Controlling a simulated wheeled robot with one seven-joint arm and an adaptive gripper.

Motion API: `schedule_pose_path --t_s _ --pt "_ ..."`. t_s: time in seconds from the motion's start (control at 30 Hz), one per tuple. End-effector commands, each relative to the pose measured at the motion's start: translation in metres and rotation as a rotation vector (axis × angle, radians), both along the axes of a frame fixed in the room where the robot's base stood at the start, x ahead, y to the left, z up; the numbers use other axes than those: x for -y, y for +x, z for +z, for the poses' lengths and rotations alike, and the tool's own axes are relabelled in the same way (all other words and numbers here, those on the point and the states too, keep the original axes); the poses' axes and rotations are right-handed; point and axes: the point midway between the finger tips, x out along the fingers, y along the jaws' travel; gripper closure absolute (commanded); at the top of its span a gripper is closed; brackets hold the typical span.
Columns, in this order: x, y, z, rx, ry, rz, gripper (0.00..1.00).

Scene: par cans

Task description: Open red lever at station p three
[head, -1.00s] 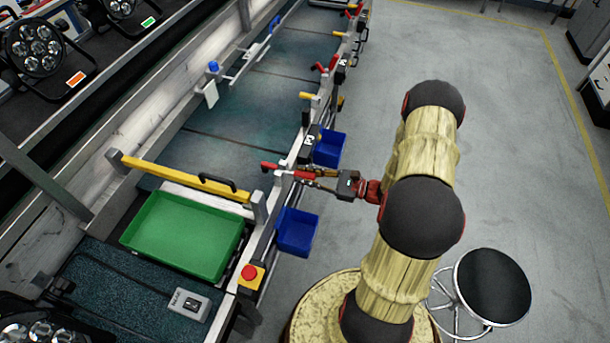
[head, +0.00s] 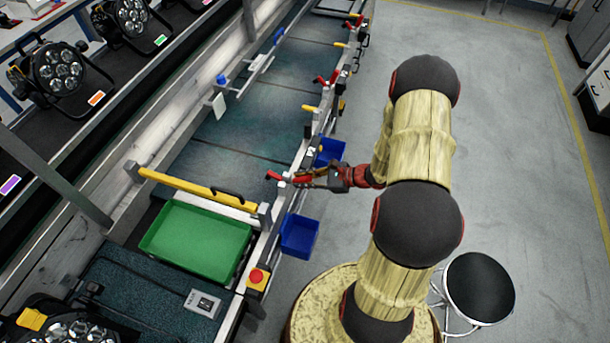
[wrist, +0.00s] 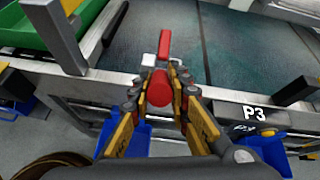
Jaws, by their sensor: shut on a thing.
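The red lever (wrist: 159,88) is in the middle of the wrist view, with its rounded end toward me. Another red piece (wrist: 165,44) stands behind it over a pale clamp body. A P3 label (wrist: 254,113) is on the rail just to the right. My gripper (wrist: 160,92) is shut on the red lever, one finger on each side of it. In the head view my gripper (head: 308,178) is at the bench's near rail, and the red lever's far end (head: 274,176) shows beyond it. The fingers hide part of the lever.
A yellow bar (head: 190,187) and a green tray (head: 196,241) are left of the lever. Blue bins (head: 299,236) hang on the rail on either side of my gripper. A red button (head: 257,276) is nearer. A black stool (head: 480,289) stands on the floor at right.

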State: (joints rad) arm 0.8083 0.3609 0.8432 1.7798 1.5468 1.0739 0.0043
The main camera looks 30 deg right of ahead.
Motion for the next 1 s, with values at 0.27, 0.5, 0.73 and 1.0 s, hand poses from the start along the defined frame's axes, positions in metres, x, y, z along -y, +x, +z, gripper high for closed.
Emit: schedule_pose_path --t_s 0.27,0.5,0.73,1.0 --pt "-0.011 0.014 0.023 -0.199 -0.162 0.005 1.00" --pt "-0.018 0.023 0.029 -0.342 -0.272 0.005 1.00" --pt "-0.022 0.029 0.030 -0.428 -0.336 0.002 1.00" --pt "-0.024 0.031 0.028 -0.472 -0.369 0.002 1.00"
